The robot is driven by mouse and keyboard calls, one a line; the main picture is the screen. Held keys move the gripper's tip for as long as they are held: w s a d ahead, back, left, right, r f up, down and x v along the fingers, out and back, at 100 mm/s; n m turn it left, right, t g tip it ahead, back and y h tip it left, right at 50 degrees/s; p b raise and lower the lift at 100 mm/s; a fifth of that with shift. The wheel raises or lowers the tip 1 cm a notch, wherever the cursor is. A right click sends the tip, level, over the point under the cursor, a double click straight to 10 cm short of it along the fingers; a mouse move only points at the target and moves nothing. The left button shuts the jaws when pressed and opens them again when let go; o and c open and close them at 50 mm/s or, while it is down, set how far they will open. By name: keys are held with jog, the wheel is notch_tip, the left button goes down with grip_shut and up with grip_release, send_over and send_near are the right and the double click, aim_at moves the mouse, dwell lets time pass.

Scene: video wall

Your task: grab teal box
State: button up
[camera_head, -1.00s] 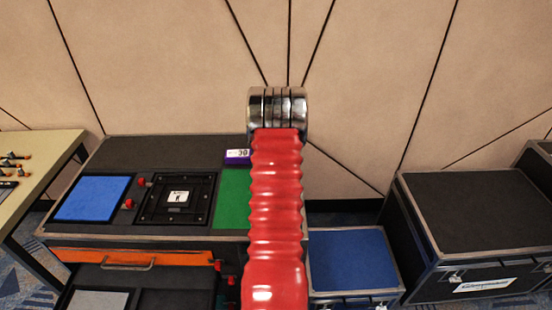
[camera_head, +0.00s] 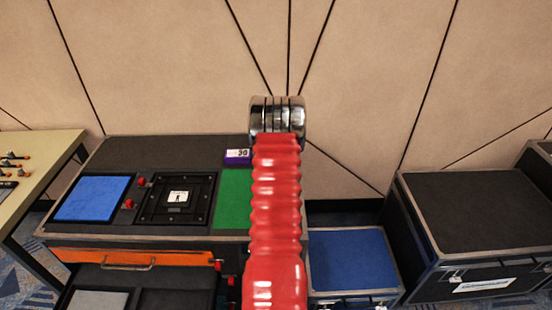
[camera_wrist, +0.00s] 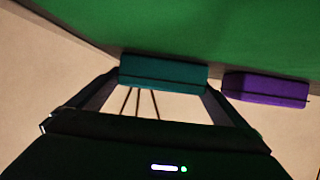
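In the wrist view, the teal box (camera_wrist: 163,73) is a long, narrow block with a dark line along it, at the edge of the green panel (camera_wrist: 215,30). My gripper (camera_wrist: 163,84) is open, with one dark finger toward each end of the box. The fingertips look very near the box's ends; I cannot tell whether they touch. In the head view, my red arm hides the teal box and the gripper.
A purple box (camera_wrist: 265,89) lies just right of the right finger; it also shows in the head view (camera_head: 238,156), with a white label. The black case top (camera_head: 180,148) holds a blue panel (camera_head: 92,198) and the green panel. A beige wall (camera_head: 180,70) stands behind.

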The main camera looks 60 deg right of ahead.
jog(key=c, duration=0.9)
jog(key=shift+r, duration=0.15)
jog(key=shift+c, duration=0.2)
notch_tip(320, 180, up, 10)
jog(key=shift+f, duration=0.1)
dwell(0.4)
